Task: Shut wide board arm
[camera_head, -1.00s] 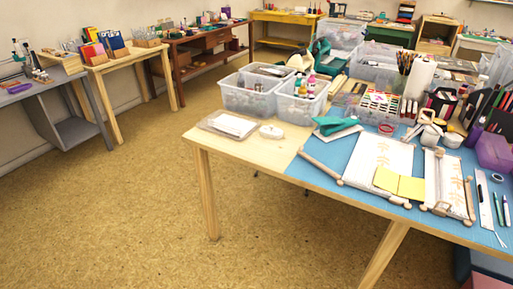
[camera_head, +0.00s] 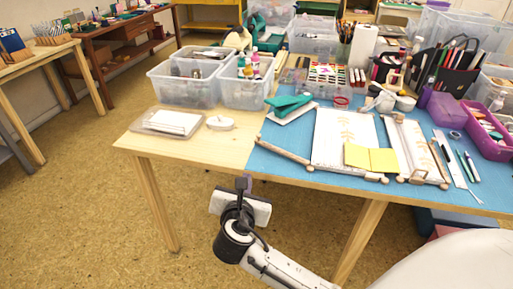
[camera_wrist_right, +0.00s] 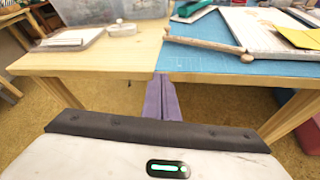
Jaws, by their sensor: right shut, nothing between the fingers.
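The wide board (camera_head: 345,130) is white with orange leaf marks and lies on the blue mat (camera_head: 235,165). Its wooden arm (camera_head: 284,153) sticks out to the left, angled away from the board; it also shows in the right wrist view (camera_wrist_right: 205,45). My right gripper (camera_head: 244,184) is in front of the table's front edge, left of and nearer than the arm, apart from it. Its purple fingers (camera_wrist_right: 162,100) are shut and empty. My left gripper is not in view.
Bare wood lies left of the mat.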

